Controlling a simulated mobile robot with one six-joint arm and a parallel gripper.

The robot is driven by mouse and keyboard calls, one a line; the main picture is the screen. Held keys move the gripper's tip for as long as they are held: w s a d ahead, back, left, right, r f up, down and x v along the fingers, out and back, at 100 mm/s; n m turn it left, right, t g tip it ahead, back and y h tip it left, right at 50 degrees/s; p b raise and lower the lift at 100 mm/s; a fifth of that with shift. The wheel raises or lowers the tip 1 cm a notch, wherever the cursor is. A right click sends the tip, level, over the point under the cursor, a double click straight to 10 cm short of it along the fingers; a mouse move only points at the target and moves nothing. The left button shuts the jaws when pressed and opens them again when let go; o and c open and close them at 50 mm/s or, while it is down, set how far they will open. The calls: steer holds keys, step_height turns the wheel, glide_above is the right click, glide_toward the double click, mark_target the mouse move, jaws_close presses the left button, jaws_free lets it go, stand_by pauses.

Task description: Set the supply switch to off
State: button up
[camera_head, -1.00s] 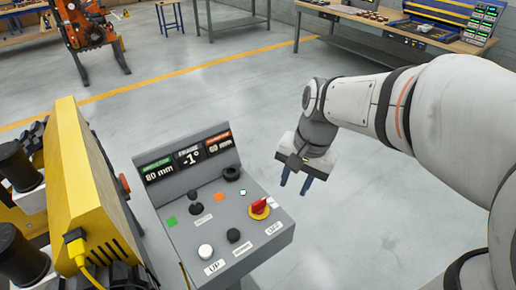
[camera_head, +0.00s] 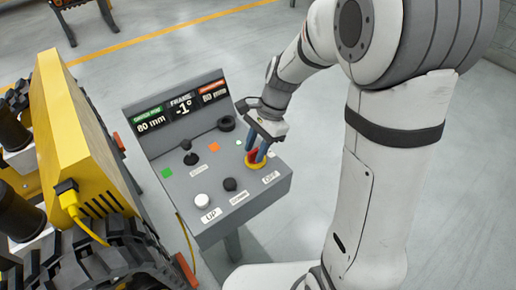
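The supply switch is a red rotary knob (camera_head: 252,156) on a yellow round base (camera_head: 255,165), at the right side of the grey control panel (camera_head: 218,174). My gripper (camera_head: 256,154) is at the knob, with its blue fingers pointing down around it. The fingers partly hide the knob, and I cannot tell whether they touch it. A label reading OFF (camera_head: 270,178) lies just in front and to the right of the base. The knob's pointing direction is not clear.
The panel also carries a white button (camera_head: 202,201), a dark button (camera_head: 229,184), black knobs and a display (camera_head: 182,106) reading 80 mm, -1° and 80 mm. A yellow tracked machine (camera_head: 68,135) with a cable stands close on the left.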

steer(key=shift+s+a+f, duration=0.1)
steer(key=shift+a+f, duration=0.05)
steer(key=shift+f, duration=0.25)
steer(key=shift+c, duration=0.4)
steer(key=shift+r, duration=0.1)
jaws_close()
